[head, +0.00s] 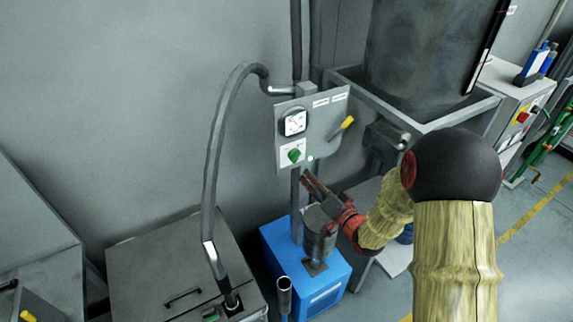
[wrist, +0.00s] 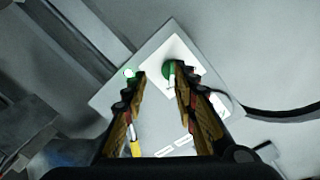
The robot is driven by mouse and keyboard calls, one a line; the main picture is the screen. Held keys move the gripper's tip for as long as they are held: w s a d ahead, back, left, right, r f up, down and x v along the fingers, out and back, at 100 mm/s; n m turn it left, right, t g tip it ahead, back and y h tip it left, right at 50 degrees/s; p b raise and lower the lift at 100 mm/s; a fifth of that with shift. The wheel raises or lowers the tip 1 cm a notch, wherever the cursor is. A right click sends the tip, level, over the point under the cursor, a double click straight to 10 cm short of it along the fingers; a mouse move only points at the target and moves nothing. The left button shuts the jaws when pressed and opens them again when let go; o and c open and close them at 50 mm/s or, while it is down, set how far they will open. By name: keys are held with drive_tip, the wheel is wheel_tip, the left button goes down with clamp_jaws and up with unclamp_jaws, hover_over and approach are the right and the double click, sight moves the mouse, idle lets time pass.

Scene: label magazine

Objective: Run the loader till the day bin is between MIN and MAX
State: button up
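The grey control panel (head: 325,116) stands on a post and carries a round dial gauge (head: 294,123), a green knob (head: 294,155), a small pale-green lamp (head: 310,158) and a yellow-handled lever (head: 347,123). My gripper (head: 306,181) is just below the panel, apart from the knob in the head view. In the wrist view my gripper (wrist: 160,80) is open and empty, with the green knob (wrist: 168,69) beyond the tips, partly behind the right finger. The large dark bin (head: 415,50) has a narrow dark strip (head: 486,45) on its right side; level and marks are unreadable.
A blue unit (head: 335,292) with a grey canister stands below the panel. A grey hose (head: 212,170) arches down to a grey lidded box (head: 170,262) at the left. The bin rests in a grey frame (head: 455,113).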

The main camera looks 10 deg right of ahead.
sight(298, 159)
drive_tip(key=shift+m+t+y, duration=0.3)
drive_tip(key=shift+m+t, duration=0.1)
drive_tip(key=shift+t, duration=0.1)
drive_tip(key=shift+w+a+r, duration=0.4)
drive_tip(key=shift+w, duration=0.85)
drive_tip(key=shift+w+a+r, duration=0.4)
drive_tip(key=shift+w+a, duration=0.05)
drive_tip(key=shift+w, duration=0.75)
drive_tip(key=shift+w+a+r, duration=0.4)
drive_tip(key=shift+w, duration=0.85)
drive_tip(key=shift+c, duration=0.4)
clamp_jaws()
